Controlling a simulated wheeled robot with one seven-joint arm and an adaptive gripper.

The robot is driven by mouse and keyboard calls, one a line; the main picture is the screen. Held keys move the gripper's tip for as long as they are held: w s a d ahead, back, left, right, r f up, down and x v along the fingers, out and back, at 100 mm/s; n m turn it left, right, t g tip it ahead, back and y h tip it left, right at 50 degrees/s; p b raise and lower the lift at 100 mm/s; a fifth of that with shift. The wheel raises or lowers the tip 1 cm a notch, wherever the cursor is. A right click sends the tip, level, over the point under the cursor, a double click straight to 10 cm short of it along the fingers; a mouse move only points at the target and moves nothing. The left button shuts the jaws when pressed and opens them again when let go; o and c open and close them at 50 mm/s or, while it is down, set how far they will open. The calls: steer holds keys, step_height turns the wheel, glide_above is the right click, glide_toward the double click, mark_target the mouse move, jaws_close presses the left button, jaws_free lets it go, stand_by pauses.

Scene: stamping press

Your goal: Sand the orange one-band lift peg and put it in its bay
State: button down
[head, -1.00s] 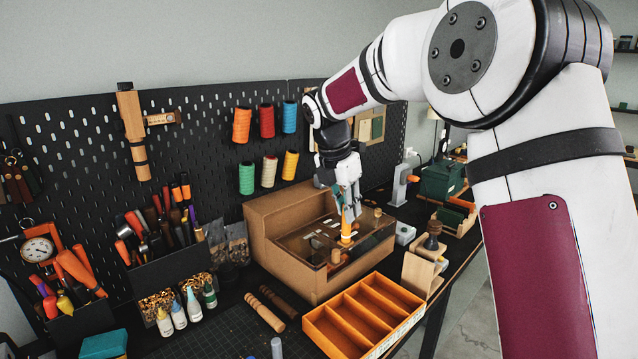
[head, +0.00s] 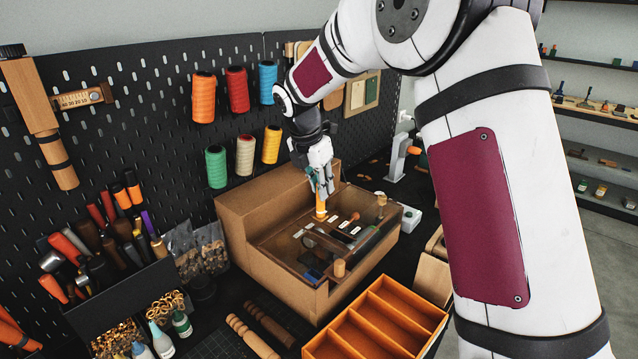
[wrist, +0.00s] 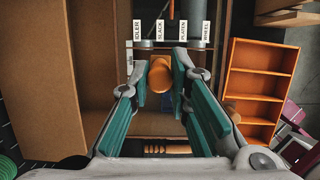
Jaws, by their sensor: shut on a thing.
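The orange peg (head: 320,208) is upright between the fingertips of my gripper (head: 321,192), at the back left of the brown box's open bed. In the wrist view my gripper (wrist: 161,82) is shut on the peg (wrist: 160,72), whose rounded orange end shows between the teal finger pads. Its band cannot be made out. The brown box (head: 278,277) holds dark sanding parts. White labels (wrist: 184,31) in it read IDLER, SLACK, PLATEN and WHEEL. Whether the peg touches a part below is unclear. The orange tray (head: 408,307) has several compartments that look empty.
Turned wooden handles (head: 251,337) lie left of the tray. A tool holder (head: 125,300), bottles (head: 182,325) and thread spools (head: 237,92) on the pegboard stand to the left and behind. A small grey-white block (head: 411,220) sits right of the box.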

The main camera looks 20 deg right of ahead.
mark_target(318, 204)
steer(key=shift+f+b, duration=0.4)
steer(key=shift+f, duration=2.6)
steer(key=shift+s+f, duration=0.1)
steer(key=shift+f, duration=0.5)
steer(key=shift+r+p, duration=0.3)
steer(key=shift+r, duration=3.05)
